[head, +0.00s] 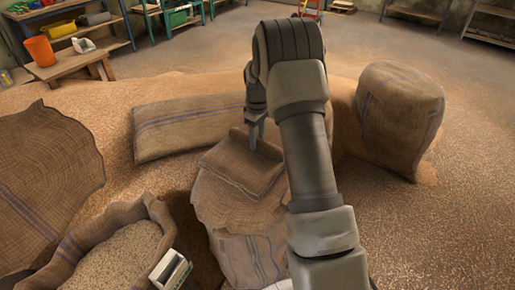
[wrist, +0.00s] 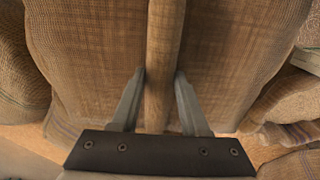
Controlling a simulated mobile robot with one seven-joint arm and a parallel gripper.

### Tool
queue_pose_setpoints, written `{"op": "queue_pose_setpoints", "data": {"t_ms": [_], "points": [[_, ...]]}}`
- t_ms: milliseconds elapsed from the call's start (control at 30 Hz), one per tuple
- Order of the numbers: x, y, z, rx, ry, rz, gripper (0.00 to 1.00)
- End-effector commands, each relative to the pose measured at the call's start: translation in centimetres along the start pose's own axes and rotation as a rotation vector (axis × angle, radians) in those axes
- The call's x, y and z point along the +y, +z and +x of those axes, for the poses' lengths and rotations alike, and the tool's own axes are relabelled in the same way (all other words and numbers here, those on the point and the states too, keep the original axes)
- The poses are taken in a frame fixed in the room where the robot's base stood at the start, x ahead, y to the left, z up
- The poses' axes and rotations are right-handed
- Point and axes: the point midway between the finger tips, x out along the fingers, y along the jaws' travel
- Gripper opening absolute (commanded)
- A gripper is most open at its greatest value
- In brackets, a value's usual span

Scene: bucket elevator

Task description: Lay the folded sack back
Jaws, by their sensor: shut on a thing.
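The folded sack (head: 238,168) is brown burlap and lies in the middle of the grain heap, on top of other sackcloth (head: 228,208). My gripper (head: 254,138) points down at its upper edge in the head view. In the wrist view my gripper (wrist: 160,85) has one finger on each side of a raised ridge of the folded sack (wrist: 163,50) and is shut on it. Broad faces of burlap spread to the left and right of that ridge. My arm hides what lies just right of the folded sack in the head view.
A filled sack (head: 398,120) stands at the right, and a striped sack (head: 188,128) lies behind. An open sack of grain (head: 118,252) with a small white box (head: 170,270) is at front left. An orange bucket (head: 40,50) stands on a wooden bench. Bare floor lies far right.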

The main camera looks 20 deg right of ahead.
Motion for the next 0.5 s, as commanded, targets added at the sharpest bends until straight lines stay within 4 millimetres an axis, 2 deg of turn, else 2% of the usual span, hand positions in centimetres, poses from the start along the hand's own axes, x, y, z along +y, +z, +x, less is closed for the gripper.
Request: {"op": "queue_pose_setpoints", "data": {"t_ms": [267, 500], "points": [[0.0, 0.1, 3.6, -0.001, 0.000, 0.000, 0.00], [0.1, 0.0, 3.6, 0.001, 0.002, 0.000, 0.00]]}}
